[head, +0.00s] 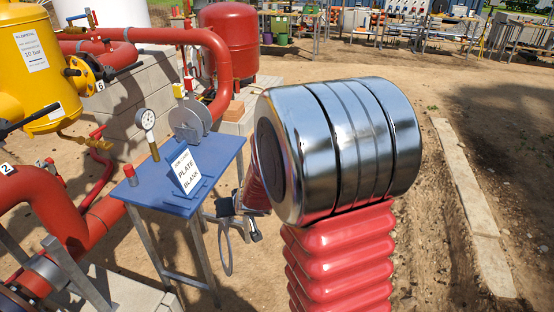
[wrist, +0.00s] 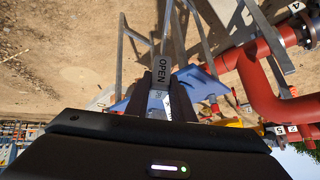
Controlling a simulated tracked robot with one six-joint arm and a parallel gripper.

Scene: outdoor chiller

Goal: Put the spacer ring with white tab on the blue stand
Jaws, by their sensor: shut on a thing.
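My gripper (head: 236,207) is shut on the tab of the spacer ring (head: 224,255). In the head view the thin grey ring hangs below the jaws, to the right of the blue stand.
On the stand are a sign reading PLATE BLANK (head: 187,172), a grey disc (head: 190,121) with a yellow tab, and a red-capped post (head: 130,174). A pressure gauge (head: 146,120) and red pipes (head: 65,215) stand close on the left. Open dirt lies to the right.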

